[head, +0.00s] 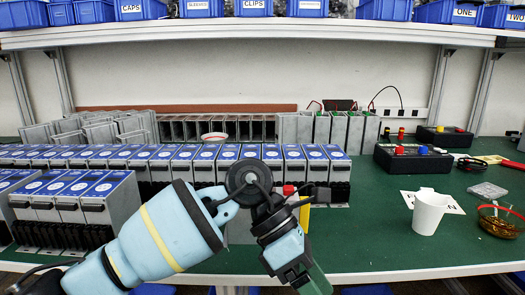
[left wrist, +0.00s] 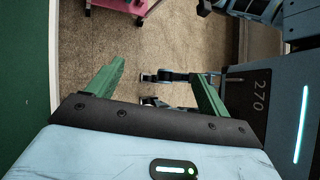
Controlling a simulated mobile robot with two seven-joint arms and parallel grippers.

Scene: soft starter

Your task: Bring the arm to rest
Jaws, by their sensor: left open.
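My left arm (head: 150,235) comes in from the lower left of the head view, bends at a dark joint and points down toward the bench's front edge. The left gripper (left wrist: 160,75) shows in the left wrist view with its two green fingers spread apart and nothing between them. Carpeted floor lies beyond the fingers. In the head view only a green part of this gripper shows at the bottom, and its fingertips are cut off or hidden. My right gripper is in neither view.
The green bench (head: 370,250) carries rows of blue-topped grey units (head: 190,160) behind my arm. Blue bins (head: 140,10) line the shelf above.

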